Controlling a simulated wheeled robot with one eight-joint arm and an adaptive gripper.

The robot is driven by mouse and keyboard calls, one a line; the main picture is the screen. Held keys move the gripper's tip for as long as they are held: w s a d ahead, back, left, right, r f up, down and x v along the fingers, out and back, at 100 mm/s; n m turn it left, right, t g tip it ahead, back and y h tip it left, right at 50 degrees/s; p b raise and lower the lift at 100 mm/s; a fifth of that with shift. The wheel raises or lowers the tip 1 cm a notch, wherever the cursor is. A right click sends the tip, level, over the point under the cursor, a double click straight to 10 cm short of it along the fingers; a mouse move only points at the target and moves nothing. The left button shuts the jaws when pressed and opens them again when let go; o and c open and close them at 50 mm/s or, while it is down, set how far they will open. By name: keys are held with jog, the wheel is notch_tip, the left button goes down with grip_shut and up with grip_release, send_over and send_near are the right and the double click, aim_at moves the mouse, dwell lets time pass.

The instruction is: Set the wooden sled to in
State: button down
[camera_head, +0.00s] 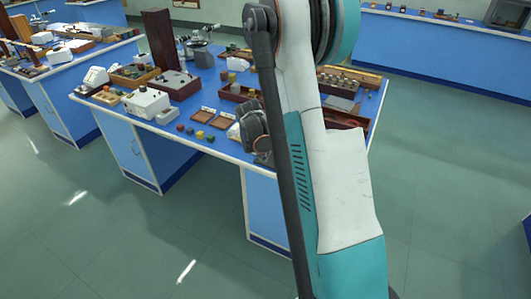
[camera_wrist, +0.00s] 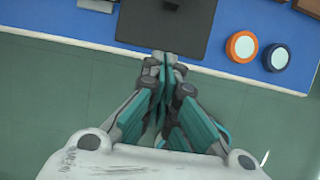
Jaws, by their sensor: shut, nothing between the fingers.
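I cannot pick out the wooden sled for certain in either view. In the wrist view, a dark grey plate (camera_wrist: 185,40) lies at the blue bench's near edge, with a small black part (camera_wrist: 171,4) at its top. My gripper (camera_wrist: 165,58) is shut and empty, its fingertips appearing over the plate's near edge. I cannot tell the height of the fingertips above it. In the head view my arm hides much of the bench's right part, and my gripper does not show clearly there.
An orange-ringed disc (camera_wrist: 242,46) and a blue-ringed disc (camera_wrist: 277,57) lie right of the plate. The bench (camera_head: 222,152) also holds a white box (camera_head: 147,103), small coloured blocks (camera_head: 190,131) and wooden trays (camera_head: 222,123). Green floor (camera_head: 440,180) is clear to the right.

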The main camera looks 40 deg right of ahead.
aim_at(276, 151)
jog(key=b+x, duration=0.2)
jog(key=x, duration=0.5)
jog(key=shift+f, duration=0.15)
jog(key=shift+w+d, duration=0.25)
jog(key=shift+d, duration=0.35)
jog(key=shift+w+d, duration=0.2)
jog(key=shift+d, duration=0.35)
jog(key=shift+w+d+r+b, duration=0.25)
jog(key=shift+w+d+b, duration=0.05)
jog(key=shift+d, duration=0.4)
jog(key=d, duration=0.1)
jog(key=w+d, duration=0.1)
jog(key=d, duration=0.1)
jog(key=shift+w+d+f, duration=0.1)
jog(key=shift+w+d, duration=0.2)
jog(key=shift+d, duration=0.05)
